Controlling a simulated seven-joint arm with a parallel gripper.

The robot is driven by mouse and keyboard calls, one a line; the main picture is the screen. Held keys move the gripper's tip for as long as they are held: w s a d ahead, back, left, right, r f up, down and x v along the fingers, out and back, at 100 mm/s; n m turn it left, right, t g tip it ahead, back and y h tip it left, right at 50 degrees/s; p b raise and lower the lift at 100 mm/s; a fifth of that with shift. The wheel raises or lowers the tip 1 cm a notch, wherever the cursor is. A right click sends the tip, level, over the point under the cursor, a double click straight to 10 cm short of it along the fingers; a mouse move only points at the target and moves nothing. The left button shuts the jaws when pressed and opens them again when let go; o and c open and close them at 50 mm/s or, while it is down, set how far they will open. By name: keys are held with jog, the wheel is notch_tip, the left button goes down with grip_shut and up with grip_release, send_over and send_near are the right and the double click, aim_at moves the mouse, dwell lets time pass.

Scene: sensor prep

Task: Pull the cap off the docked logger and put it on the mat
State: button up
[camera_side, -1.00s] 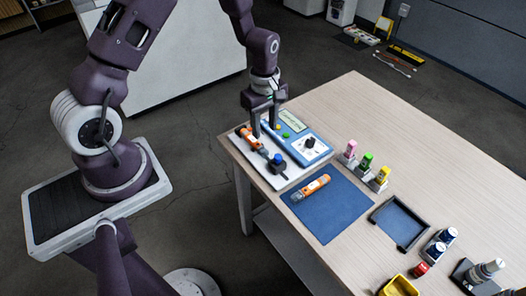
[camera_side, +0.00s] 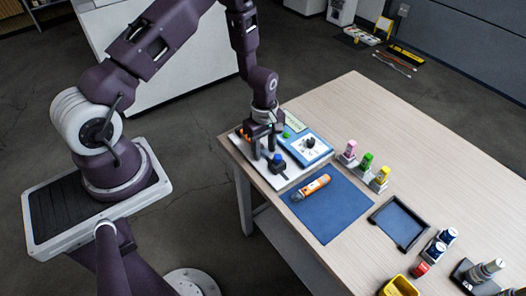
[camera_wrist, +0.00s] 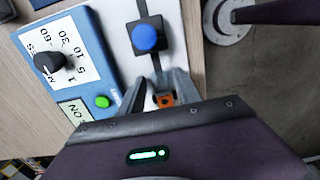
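The docked logger, orange (camera_wrist: 164,100), lies on the white board and is mostly hidden by my gripper; a sliver of orange (camera_side: 240,132) shows in the side view. Its cap cannot be made out. My gripper (camera_side: 265,156) points down over the board, its fingers apart. In the wrist view my gripper (camera_wrist: 161,78) has one finger on each side of the orange part; I cannot tell whether they touch it. The blue mat (camera_side: 338,213) lies to the right of the board, with another orange logger (camera_side: 313,186) on it.
A blue round button on a black block (camera_wrist: 147,38) sits just beyond the fingertips. A blue timer box (camera_side: 312,152) with a dial stands beside it. Pink, green and yellow bottles (camera_side: 366,162) and a dark tray (camera_side: 400,223) stand right of the mat. The mat's front part is bare.

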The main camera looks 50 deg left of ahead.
jog(key=shift+c, duration=0.2)
grip_shut()
jog(key=shift+d, duration=1.2)
dwell(0.4)
jog(key=shift+r, duration=2.8)
